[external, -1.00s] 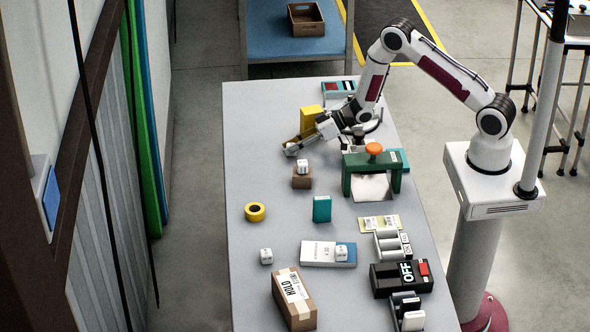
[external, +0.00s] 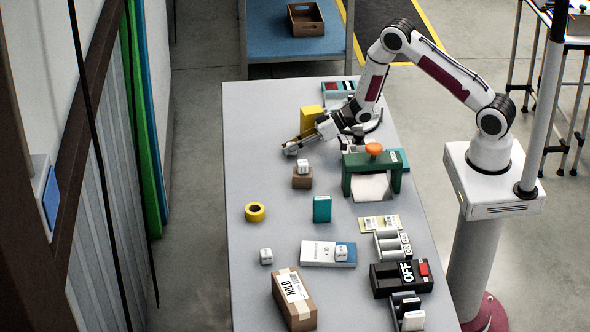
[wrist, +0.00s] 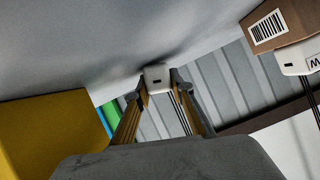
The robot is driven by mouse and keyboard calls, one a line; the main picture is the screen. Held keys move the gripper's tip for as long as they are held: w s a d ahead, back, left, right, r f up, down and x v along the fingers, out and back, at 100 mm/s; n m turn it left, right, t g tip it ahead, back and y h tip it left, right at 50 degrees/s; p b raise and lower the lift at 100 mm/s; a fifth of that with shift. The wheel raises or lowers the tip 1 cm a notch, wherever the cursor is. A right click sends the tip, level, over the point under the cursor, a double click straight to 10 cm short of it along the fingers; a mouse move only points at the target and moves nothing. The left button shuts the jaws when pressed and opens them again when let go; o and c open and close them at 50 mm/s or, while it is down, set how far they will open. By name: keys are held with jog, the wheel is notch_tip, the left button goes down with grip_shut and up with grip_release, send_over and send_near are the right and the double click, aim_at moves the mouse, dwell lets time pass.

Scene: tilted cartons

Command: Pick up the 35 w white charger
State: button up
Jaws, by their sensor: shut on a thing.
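A small white charger (wrist: 157,77) with a dark slot on its face sits between my fingertips in the wrist view. My gripper (wrist: 158,80) is shut on it, one finger on each side. In the external view my gripper (external: 291,148) is low over the far left part of the table, and the held charger is too small there to make out clearly. Other white chargers show: one on a small brown box (external: 302,181), one on the table (external: 266,256) and one on a white and blue box (external: 320,253). I cannot read their wattage.
A yellow box (external: 311,118) stands close beside my gripper. The brown box with its charger (wrist: 300,62) is near on the other side. A green frame with an orange knob (external: 355,185) stands to the right. A yellow tape roll (external: 255,212) lies nearer the camera.

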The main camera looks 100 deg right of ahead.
aim_at(291, 143)
jog(key=shift+r, duration=0.15)
jog(key=shift+r, duration=4.85)
jog(key=shift+d, duration=0.1)
